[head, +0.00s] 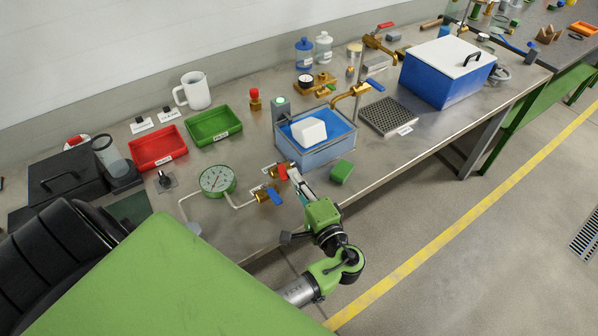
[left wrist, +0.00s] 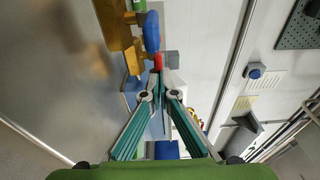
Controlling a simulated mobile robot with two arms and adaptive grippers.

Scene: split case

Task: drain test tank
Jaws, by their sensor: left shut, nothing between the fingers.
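The test tank (head: 286,148) is a clear blue-tinted box holding blue water, with a white block (head: 308,130) in it. In front of it, by the green-rimmed gauge (head: 217,180), are two brass valves, one with a red handle (head: 283,171) and one with a blue handle (head: 274,196). My left gripper (head: 292,174) is shut and empty, its tips close to the red handle; I cannot tell whether they touch. In the left wrist view the fingertips (left wrist: 158,78) are together just below the red handle (left wrist: 158,61), with the blue handle (left wrist: 152,32) beyond. My right gripper is not in view.
A brass spout (head: 350,94) stands behind the tank. Red (head: 157,160) and green (head: 214,138) trays lie left. A perforated plate (head: 388,116) and blue case (head: 430,84) stand right.

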